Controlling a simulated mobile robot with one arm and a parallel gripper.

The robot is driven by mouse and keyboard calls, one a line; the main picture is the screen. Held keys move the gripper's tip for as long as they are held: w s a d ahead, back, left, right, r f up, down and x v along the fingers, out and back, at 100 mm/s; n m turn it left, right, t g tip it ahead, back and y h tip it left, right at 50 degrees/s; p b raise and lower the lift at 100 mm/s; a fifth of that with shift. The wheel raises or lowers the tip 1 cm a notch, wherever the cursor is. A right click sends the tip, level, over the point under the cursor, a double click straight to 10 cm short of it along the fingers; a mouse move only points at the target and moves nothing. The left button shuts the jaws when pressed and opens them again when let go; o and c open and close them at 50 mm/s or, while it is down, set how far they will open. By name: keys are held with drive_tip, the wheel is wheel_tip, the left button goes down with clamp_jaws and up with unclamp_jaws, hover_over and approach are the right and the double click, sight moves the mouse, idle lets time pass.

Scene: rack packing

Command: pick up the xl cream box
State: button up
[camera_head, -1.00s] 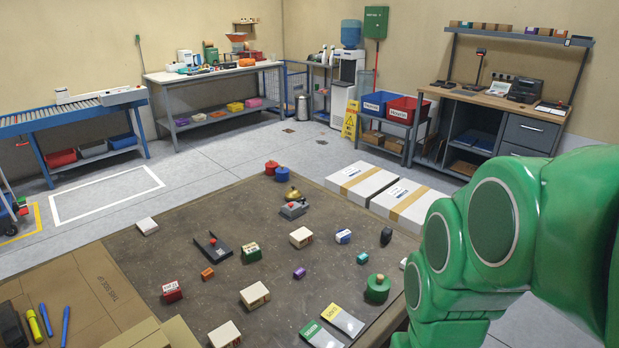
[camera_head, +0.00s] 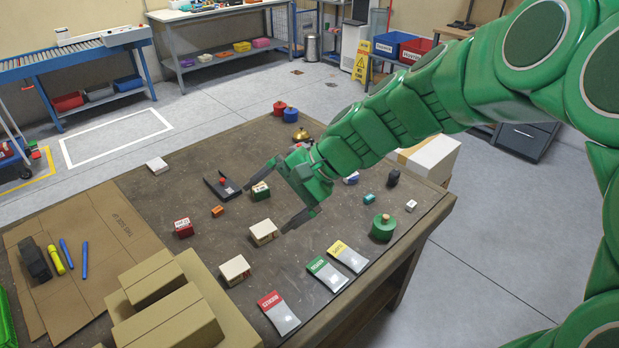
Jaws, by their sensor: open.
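Two cream boxes show on the brown tabletop (camera_head: 340,215): one near my gripper (camera_head: 263,232), and another nearer the front (camera_head: 235,269). They look alike, and I cannot read a size mark that tells which is xl. A third cream box, seen earlier near the table's middle, is hidden now, apparently behind my arm. My gripper (camera_head: 265,211) is open and empty, its fingers spread over the tabletop. One fingertip is by the green-and-white box (camera_head: 260,190), the other just right of the nearer cream box. I cannot tell its exact height.
A red box (camera_head: 183,228), an orange block (camera_head: 217,211) and a black tray (camera_head: 221,187) lie to the left. Cardboard boxes (camera_head: 175,315) fill the front left.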

drive_tip(key=w+a+f+m+t+y, duration=0.25)
drive_tip(key=w+m, duration=0.35)
drive_tip(key=w, duration=0.7)
drive_tip(key=w+a+f+m+t+y, duration=0.2)
drive_tip(key=w+f+m+t, duration=0.25)
drive_tip(key=w, duration=0.95)
drive_tip(key=w+d+f+m+t+h, duration=0.1)
drive_tip(key=w+d+f+m, duration=0.3)
drive_tip(key=f, duration=0.3)
drive_tip(key=w+d+f+m+t+h, duration=0.2)
drive_tip(key=w+d+f+m, duration=0.2)
drive_tip(key=w+f, duration=0.2)
drive_tip(key=w+d+f+m+t+h, duration=0.1)
drive_tip(key=w+d+f+m, duration=0.4)
drive_tip(key=f, duration=0.4)
drive_tip(key=shift+d+f+h, duration=0.1)
drive_tip(key=shift+h, duration=0.25)
drive_tip(key=shift+x, duration=1.45)
drive_tip(key=shift+d+x, duration=0.2)
drive_tip(key=shift+x, duration=2.35)
drive_tip(key=shift+w+d, duration=0.1)
